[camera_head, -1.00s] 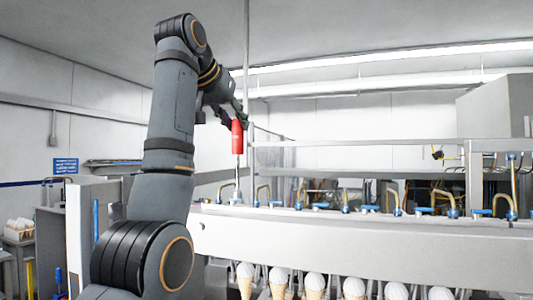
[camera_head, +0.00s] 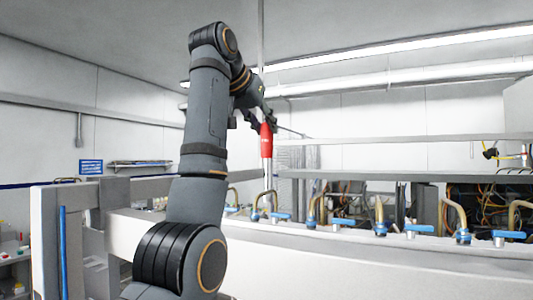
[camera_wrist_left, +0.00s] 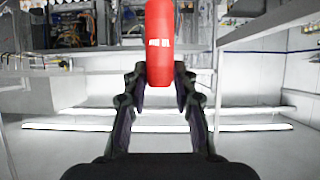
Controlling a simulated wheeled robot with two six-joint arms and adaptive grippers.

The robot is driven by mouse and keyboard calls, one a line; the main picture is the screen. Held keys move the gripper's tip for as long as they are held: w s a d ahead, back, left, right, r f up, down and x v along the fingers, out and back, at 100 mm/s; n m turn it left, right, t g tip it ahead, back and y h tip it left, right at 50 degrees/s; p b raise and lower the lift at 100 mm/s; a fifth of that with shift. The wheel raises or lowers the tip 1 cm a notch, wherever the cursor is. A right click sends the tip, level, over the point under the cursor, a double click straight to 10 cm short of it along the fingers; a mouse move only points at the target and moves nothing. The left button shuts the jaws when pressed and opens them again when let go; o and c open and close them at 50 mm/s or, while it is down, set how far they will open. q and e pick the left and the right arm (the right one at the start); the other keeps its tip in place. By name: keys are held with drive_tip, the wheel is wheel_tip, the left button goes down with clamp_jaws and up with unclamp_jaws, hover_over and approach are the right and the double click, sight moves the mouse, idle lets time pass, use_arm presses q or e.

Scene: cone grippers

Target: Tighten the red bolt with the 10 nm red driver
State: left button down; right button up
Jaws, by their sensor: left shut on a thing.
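The red driver (camera_head: 266,141) has a red handle with small pale lettering and a thin metal shaft pointing down. It is held nearly upright above the white machine beam. My left gripper (camera_head: 262,117) is shut on the upper part of the handle. In the left wrist view, the red handle (camera_wrist_left: 160,40) sits between the two dark fingers of my left gripper (camera_wrist_left: 162,80). The shaft's tip is near the bent pipes and blue valves; I cannot tell whether it touches anything. I cannot make out a red bolt. My right gripper is not in view.
The long white beam (camera_head: 380,262) carries several brass bent pipes (camera_head: 379,215) and blue valve handles (camera_head: 417,229). A grey horizontal rail (camera_head: 400,177) runs behind them, with cables and machinery beyond. A grey post frame (camera_head: 48,240) stands at the left. Open air surrounds the driver.

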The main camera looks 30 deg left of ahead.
sight(264, 149)
use_arm(q)
drive_tip(key=shift+f, duration=0.5)
drive_tip(key=shift+s+f+b, duration=0.2)
drive_tip(key=shift+s+b, duration=0.1)
drive_tip(key=shift+b, duration=0.2)
drive_tip(key=shift+s+f+b, duration=0.25)
drive_tip(key=shift+f+b, duration=0.2)
drive_tip(key=shift+b, duration=0.05)
drive_tip(key=shift+s+f+b, duration=0.2)
drive_tip(key=shift+f+b, duration=0.25)
drive_tip(key=shift+w+f+b, duration=0.2)
drive_tip(key=shift+f+b, duration=0.65)
drive_tip(key=shift+f, duration=0.2)
drive_tip(key=shift+w+f, duration=0.2)
drive_tip(key=shift+w, duration=0.1)
drive_tip(key=shift+s+r, duration=0.1)
drive_tip(key=shift+s, duration=0.25)
wheel_tip(264, 149, down, 4)
drive_tip(key=b, duration=0.3)
drive_tip(key=shift+w+r, duration=0.15)
drive_tip(key=shift+r, duration=0.05)
drive_tip(key=shift+f+b, duration=0.65)
drive_tip(key=shift+b, duration=0.1)
drive_tip(key=shift+f+b, duration=0.35)
drive_tip(key=shift+f, duration=0.05)
